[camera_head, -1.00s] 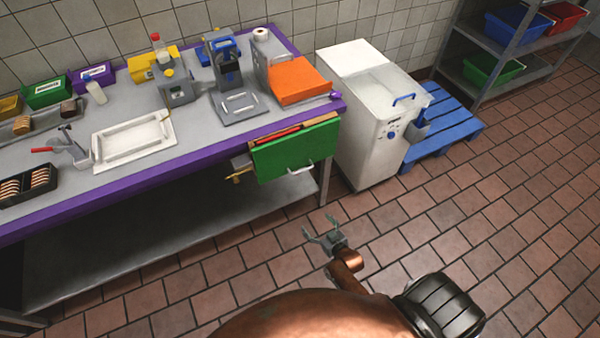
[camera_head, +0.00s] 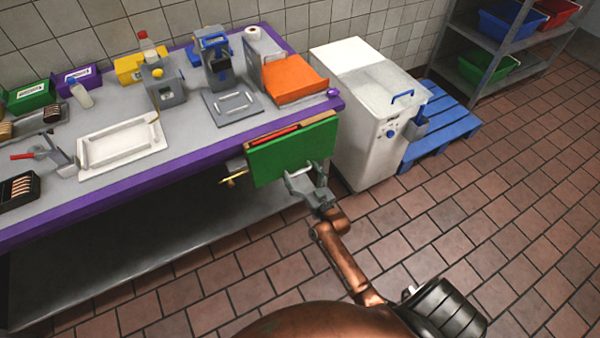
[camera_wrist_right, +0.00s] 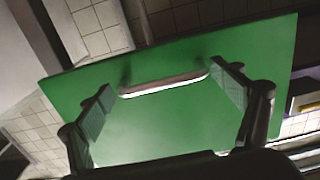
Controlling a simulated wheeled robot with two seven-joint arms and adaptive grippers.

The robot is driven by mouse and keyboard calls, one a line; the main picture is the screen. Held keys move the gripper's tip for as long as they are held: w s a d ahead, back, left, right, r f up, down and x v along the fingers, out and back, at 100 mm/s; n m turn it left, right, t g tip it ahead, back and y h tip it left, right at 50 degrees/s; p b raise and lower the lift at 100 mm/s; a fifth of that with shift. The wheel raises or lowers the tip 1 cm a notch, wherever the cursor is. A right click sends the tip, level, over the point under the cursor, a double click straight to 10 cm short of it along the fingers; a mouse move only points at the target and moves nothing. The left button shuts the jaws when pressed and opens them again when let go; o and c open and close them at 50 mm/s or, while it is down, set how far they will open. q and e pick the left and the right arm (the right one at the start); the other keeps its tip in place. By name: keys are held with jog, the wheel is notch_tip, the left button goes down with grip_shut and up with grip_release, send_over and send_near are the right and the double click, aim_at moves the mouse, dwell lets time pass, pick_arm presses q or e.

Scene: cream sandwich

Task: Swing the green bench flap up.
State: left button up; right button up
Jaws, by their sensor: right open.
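The green bench flap (camera_head: 291,150) hangs down at the right end of the purple-edged bench. Its pale bar handle is covered by my right gripper in the head view, but it shows in the right wrist view (camera_wrist_right: 163,85). My right gripper (camera_head: 305,175) is open in front of the flap's lower part. In the right wrist view its two fingers (camera_wrist_right: 165,93) stand to either side of the handle, with the handle just beyond the tips. I cannot tell whether they touch the flap. My left gripper is not in view.
The bench (camera_head: 190,160) carries a white tray (camera_head: 120,147), an orange item (camera_head: 295,79) and several containers. A brass-coloured fitting (camera_head: 233,177) sticks out left of the flap. A white machine (camera_head: 365,120) stands close on the right. The tiled floor in front is clear.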

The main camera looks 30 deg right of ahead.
jog(key=shift+w, duration=0.15)
jog(key=shift+c, duration=0.3)
jog(key=c, duration=1.3)
